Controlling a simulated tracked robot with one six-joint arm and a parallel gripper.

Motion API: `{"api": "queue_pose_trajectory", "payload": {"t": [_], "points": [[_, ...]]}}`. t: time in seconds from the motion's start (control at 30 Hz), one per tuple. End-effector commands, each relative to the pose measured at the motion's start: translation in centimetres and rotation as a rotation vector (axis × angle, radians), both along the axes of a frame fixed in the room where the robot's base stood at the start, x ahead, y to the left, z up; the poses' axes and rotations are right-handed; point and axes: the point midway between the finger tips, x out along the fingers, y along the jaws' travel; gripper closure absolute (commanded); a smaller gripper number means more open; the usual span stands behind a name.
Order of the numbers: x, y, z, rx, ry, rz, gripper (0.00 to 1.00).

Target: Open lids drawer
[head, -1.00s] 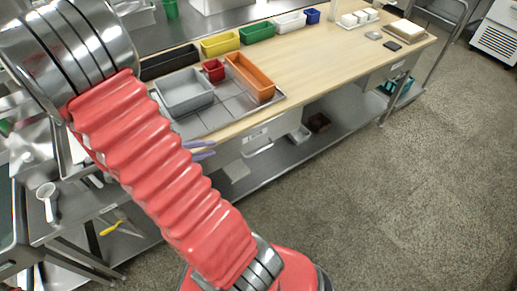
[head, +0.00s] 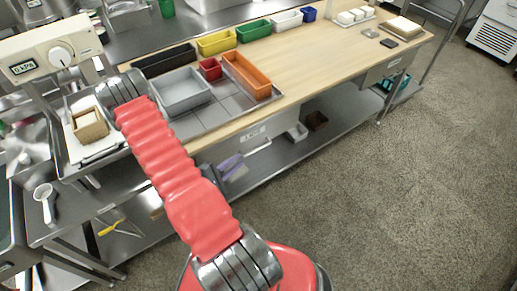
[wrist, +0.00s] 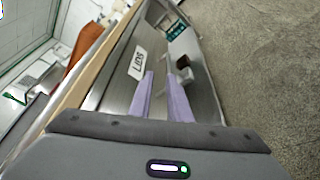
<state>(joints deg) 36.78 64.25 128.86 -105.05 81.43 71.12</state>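The lids drawer (head: 254,134) is set under the front edge of the wooden table and looks closed. In the wrist view its grey metal front (wrist: 118,84) carries a white label (wrist: 138,63) reading LIDS. A pale handle strip shows below the label in the head view. My gripper (wrist: 161,78) has two lavender fingers, spread apart with nothing between them. They point along the drawer front, close to the label. In the head view my gripper (head: 232,165) is below and left of the label, partly hidden by my red arm. Contact with the drawer cannot be told.
A lower metal shelf (head: 285,150) under the table holds a white bin (head: 298,131) and a dark brown bin (head: 317,120). A second drawer (head: 392,68) is at the right. Coloured trays stand on the tabletop (head: 335,48). The floor (head: 400,180) in front is clear.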

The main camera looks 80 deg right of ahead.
Motion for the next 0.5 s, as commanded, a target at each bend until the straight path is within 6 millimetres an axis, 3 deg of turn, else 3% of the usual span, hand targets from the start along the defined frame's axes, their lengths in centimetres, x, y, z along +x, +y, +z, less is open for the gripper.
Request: {"api": "queue_pose_trajectory", "payload": {"t": [0.1, 0.2, 0.5], "points": [[-0.7, 0.0, -1.9, 0.012, 0.004, 0.025, 0.83], [-0.8, 0.0, -2.5, 0.014, 0.002, 0.035, 0.83], [-0.8, 0.0, -2.6, 0.014, 0.001, 0.038, 0.83]]}}
